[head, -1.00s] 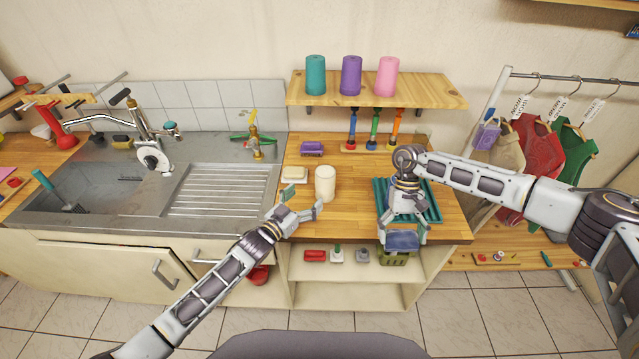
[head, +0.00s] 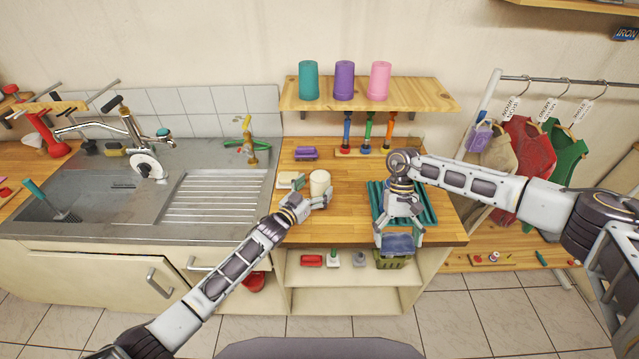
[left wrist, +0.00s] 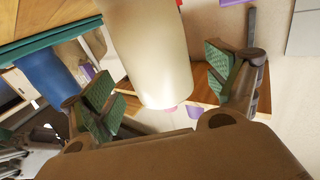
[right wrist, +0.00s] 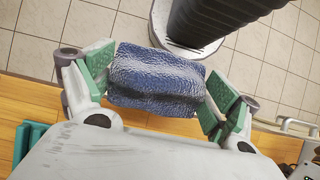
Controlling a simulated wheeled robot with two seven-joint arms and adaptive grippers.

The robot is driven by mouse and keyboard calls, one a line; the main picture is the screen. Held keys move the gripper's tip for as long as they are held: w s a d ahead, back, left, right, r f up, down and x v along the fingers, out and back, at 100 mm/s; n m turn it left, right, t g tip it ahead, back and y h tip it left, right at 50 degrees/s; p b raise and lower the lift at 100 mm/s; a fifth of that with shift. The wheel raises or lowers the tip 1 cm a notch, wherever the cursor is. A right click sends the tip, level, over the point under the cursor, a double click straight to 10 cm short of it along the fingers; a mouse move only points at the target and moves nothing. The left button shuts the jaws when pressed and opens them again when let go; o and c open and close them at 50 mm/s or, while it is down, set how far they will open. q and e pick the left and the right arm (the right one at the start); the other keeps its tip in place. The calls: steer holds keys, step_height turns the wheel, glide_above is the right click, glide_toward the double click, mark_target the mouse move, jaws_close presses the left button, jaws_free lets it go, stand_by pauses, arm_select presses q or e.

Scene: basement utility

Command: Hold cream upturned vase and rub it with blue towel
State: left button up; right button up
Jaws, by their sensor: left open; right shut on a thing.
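The cream upturned vase (head: 319,184) stands on the wooden counter (head: 345,226). My left gripper (head: 318,197) is open at the vase, with its fingers to either side. In the left wrist view the vase (left wrist: 150,60) lies between the two green-padded fingers (left wrist: 170,88), with a gap visible on the right side; contact on the left side is hard to tell. My right gripper (head: 398,238) is shut on the blue towel (head: 398,244), at the counter's front edge. In the right wrist view the bunched towel (right wrist: 157,82) fills the space between the fingers.
A teal rack (head: 430,207) lies under my right arm. A soap block (head: 290,178) sits left of the vase, and a purple item (head: 305,153) lies behind. A shelf (head: 420,92) holds three cylinders above. The sink (head: 100,190) is at left. The counter between vase and rack is clear.

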arm_select(q)
steer(key=shift+x, duration=1.4)
steer(key=c, duration=1.2)
